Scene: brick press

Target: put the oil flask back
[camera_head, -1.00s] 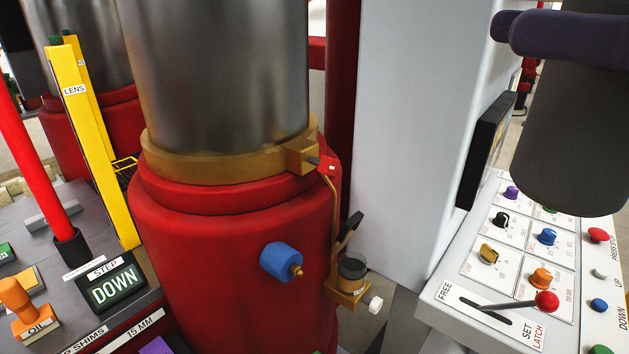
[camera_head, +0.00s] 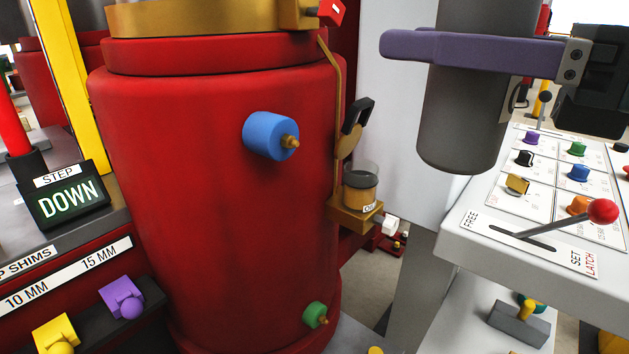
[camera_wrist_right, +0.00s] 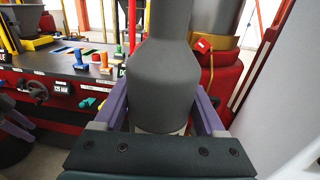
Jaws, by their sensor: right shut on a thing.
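The oil flask (camera_head: 465,110) is a dark grey bottle with a rounded lower end, held in the air at the upper right of the head view, roughly upright; its top is cut off. My right gripper (camera_head: 430,47) is shut on it, with a purple finger across its near side. In the right wrist view the flask (camera_wrist_right: 160,85) stands between both purple fingers, its narrower neck at the top. A purple and dark part at that view's left edge may be my left gripper (camera_wrist_right: 15,125); its jaws cannot be made out.
The white control panel (camera_head: 490,230) with knobs and a red-tipped lever (camera_head: 603,211) lies below and right of the flask. The red press cylinder (camera_head: 210,200) carries a blue knob (camera_head: 268,136) and a small oil cup (camera_head: 360,187) on a brass bracket. A pale wall stands behind.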

